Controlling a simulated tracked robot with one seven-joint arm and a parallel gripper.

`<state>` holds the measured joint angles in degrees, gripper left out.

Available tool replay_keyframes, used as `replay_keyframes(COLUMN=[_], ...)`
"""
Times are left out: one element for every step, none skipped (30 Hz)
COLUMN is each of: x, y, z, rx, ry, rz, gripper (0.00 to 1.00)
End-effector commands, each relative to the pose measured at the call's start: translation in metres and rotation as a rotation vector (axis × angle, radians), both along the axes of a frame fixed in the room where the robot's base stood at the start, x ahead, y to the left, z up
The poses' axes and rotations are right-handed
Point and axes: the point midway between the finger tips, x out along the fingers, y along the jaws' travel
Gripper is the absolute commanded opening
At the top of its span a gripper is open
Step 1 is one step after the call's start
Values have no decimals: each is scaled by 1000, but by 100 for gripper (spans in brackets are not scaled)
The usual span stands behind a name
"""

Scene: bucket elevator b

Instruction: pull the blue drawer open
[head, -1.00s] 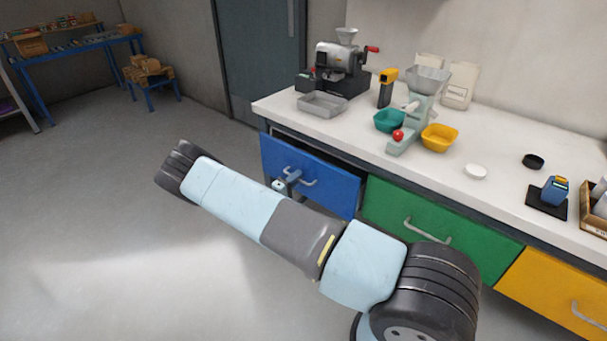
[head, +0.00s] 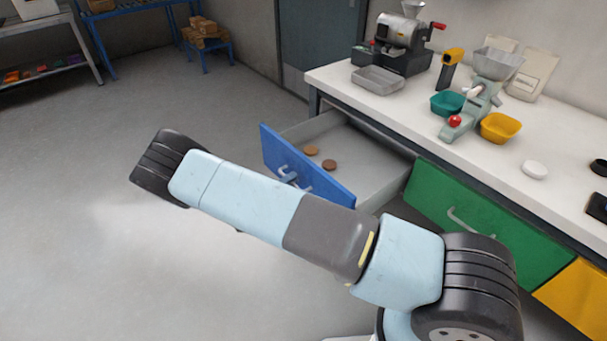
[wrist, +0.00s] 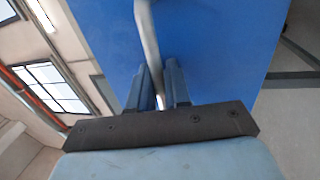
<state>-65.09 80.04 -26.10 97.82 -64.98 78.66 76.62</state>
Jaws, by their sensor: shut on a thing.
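The blue drawer (head: 326,186) stands well out from the counter in the head view, with its inside showing. Two brown round discs, one lighter (head: 311,150) and one darker (head: 329,165), lie on its floor.
The white counter (head: 400,108) above holds a grinder (head: 404,45), a grey tray (head: 378,79), a teal bowl (head: 447,103) and a yellow bowl (head: 500,127). A green drawer (head: 480,222) to the right is shut. The floor (head: 90,210) at the left is clear.

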Motion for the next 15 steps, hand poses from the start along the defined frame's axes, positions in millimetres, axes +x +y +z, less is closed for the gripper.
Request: replay_keyframes(x=[-7, -9, -11, -12, -13, -15, -15, -16, -17, -17, -17, -17, -18, -18, -18], y=[4, 6, 9, 11, 12, 14, 15, 16, 17, 17, 17, 17, 17, 17, 17], z=[-5, -6, -6, -6, -6, -6, -6, -6, -6, -6, -6, -6, -6, -6, -6], rx=[4, 4, 4, 4, 4, 3, 3, 3, 3, 3, 2, 3, 3, 3, 3], ry=[10, 10, 10, 10, 10, 11, 10, 10, 10, 10, 11, 11, 11, 11, 11], rz=[-1, -1, -2, -2, -3, -3, -3, -3, -3, -3, -3, -3, -3, -3, -3], gripper=[0, 0, 0, 0, 0, 0, 0, 0, 0, 0, 0, 0, 0, 0, 0])
